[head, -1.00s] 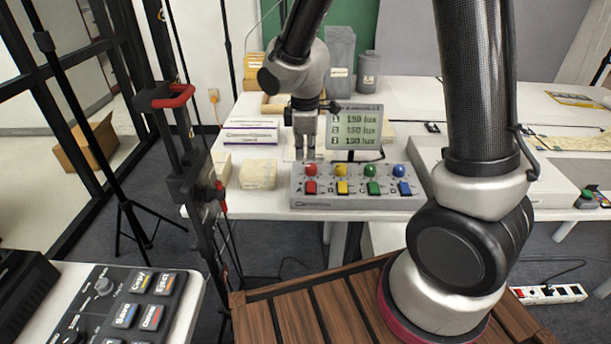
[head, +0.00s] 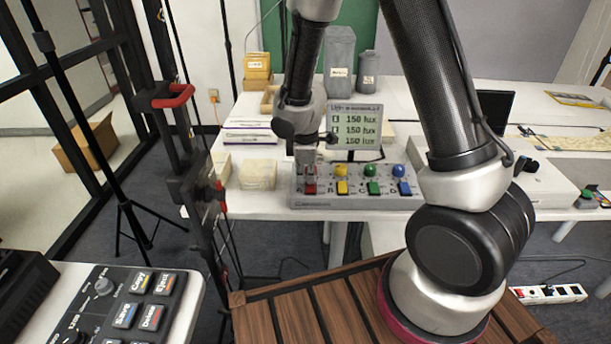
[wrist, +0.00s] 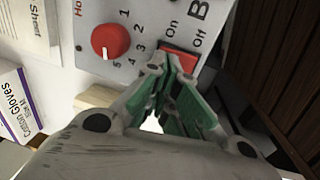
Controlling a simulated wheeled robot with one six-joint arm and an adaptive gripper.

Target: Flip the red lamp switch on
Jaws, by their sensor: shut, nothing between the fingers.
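The grey lamp control box (head: 345,202) stands on the white table. Its red rocker switch (wrist: 180,60) lies between the "On" and "Off" labels in the wrist view; part of it shows below my gripper in the head view (head: 310,188). I cannot tell which way it is tilted. The red dial knob (wrist: 110,41) is left of the switch in the wrist view. My gripper (wrist: 172,66) is shut and empty. Its fingertips overlap the switch's near edge in the wrist view; whether they touch it is unclear. In the head view my gripper (head: 308,178) hides most of the red knob.
Yellow (head: 342,188), green (head: 373,188) and blue (head: 404,188) switches with matching knobs sit right of the red one. A display (head: 356,128) reading 150 lux on several lines stands behind. A glove box (wrist: 18,103) and pale blocks lie left of the control box.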

